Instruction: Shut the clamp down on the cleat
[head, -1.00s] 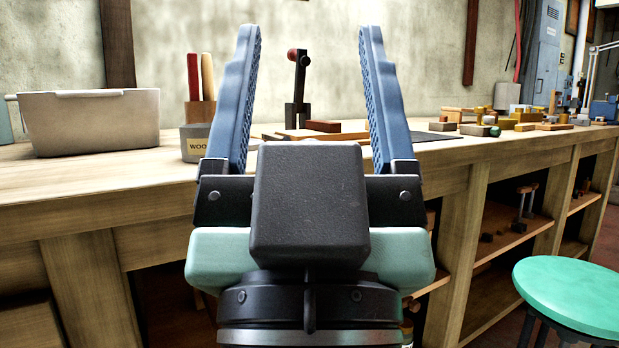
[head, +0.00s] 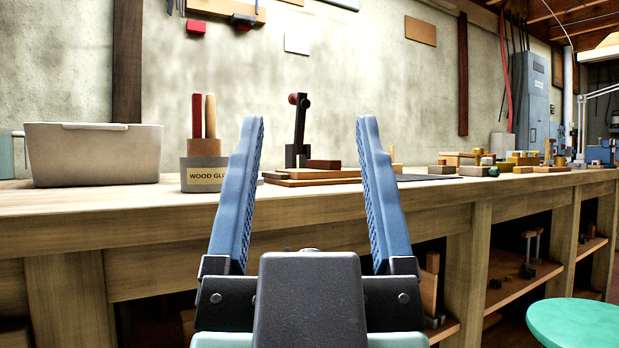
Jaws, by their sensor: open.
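The clamp (head: 301,130) stands on the workbench near the wall, its dark lever upright with a red knob at the top left. Its base is a dark block beside a flat wooden board (head: 285,182). A reddish-brown wooden piece (head: 323,164) lies at its right; I cannot tell whether this is the cleat. My gripper (head: 308,125) is open and empty, its two blue fingers pointing up and well apart. It is nearer to me than the bench, and the clamp shows between the fingers, some distance beyond them.
A white bin (head: 92,155) stands on the bench at left. A grey wood-glue pot (head: 204,172) with a red and a tan stick stands left of the clamp. Several wooden blocks (head: 515,165) lie at right. A green stool (head: 580,322) is at lower right.

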